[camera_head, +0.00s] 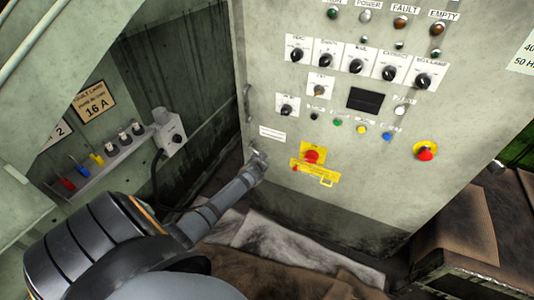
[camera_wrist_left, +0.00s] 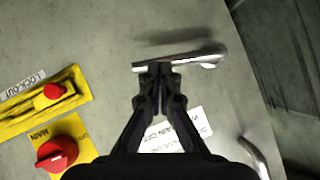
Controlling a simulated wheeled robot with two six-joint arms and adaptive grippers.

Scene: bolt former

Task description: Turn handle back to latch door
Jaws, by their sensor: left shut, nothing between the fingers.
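The door (camera_head: 340,170) is a grey-green panel carrying many knobs, lamps and buttons. In the wrist view its metal lever handle (camera_wrist_left: 190,60) lies nearly level across the picture, with its rounded, thicker end at the right. My left gripper (camera_wrist_left: 160,70) is shut with nothing between its fingers. Its fingertips are right at the lever's edge, near the free left end; I cannot tell whether they touch. In the head view my left gripper (camera_head: 258,156) is at the lower left of the door, and it mostly hides the lever. My right gripper is not in view.
A curved pull handle (camera_head: 247,103) sits on the door's left edge, and shows in the wrist view (camera_wrist_left: 257,157). A yellow lockout plate (camera_head: 318,172) and red knob (camera_head: 312,156) are right of the gripper. A recess with a small shelf (camera_head: 95,165) lies left.

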